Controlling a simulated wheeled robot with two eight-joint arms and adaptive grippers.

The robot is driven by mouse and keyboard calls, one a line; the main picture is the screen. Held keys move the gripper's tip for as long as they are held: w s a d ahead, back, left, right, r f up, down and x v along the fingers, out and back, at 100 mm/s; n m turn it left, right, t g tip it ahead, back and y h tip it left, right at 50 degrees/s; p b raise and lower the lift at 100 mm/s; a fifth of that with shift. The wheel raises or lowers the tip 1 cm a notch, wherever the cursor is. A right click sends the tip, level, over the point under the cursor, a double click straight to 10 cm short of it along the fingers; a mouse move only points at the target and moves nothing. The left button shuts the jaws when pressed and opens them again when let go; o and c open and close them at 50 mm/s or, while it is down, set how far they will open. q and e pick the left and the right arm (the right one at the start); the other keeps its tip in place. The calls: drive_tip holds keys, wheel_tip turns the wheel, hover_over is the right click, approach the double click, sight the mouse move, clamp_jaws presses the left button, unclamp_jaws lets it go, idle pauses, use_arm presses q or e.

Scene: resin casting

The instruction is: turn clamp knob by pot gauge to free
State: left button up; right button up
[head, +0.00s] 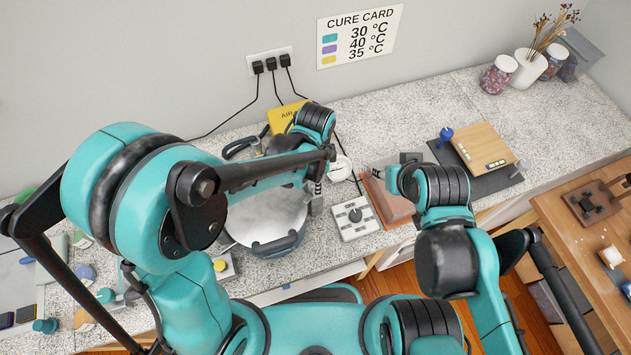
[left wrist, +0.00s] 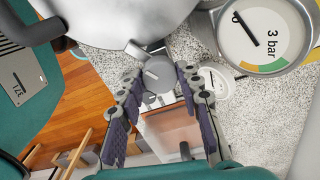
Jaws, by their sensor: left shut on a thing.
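The metal pot (head: 268,217) stands on the counter under my left arm, and its wall also shows in the left wrist view (left wrist: 120,22). The grey clamp knob (left wrist: 158,74) is beside the pot's rim. My left gripper (left wrist: 158,82) is shut on the knob, with a purple-padded finger on each side.
A wooden board (head: 483,146) is on a dark mat farther right. A yellow box (head: 283,116) is behind the pot.

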use_arm(q)
drive_tip(key=n+b, duration=0.1)
drive_tip(key=n, duration=0.4)
drive_tip(key=shift+n+b, duration=0.3)
drive_tip(key=shift+b, duration=0.1)
drive_tip(key=n+b, duration=0.1)
drive_tip(key=n, duration=0.4)
drive_tip(key=shift+n, duration=0.3)
drive_tip(key=o, duration=1.2)
drive_tip(key=shift+c, duration=0.2)
wheel_tip(320, 180, up, 12)
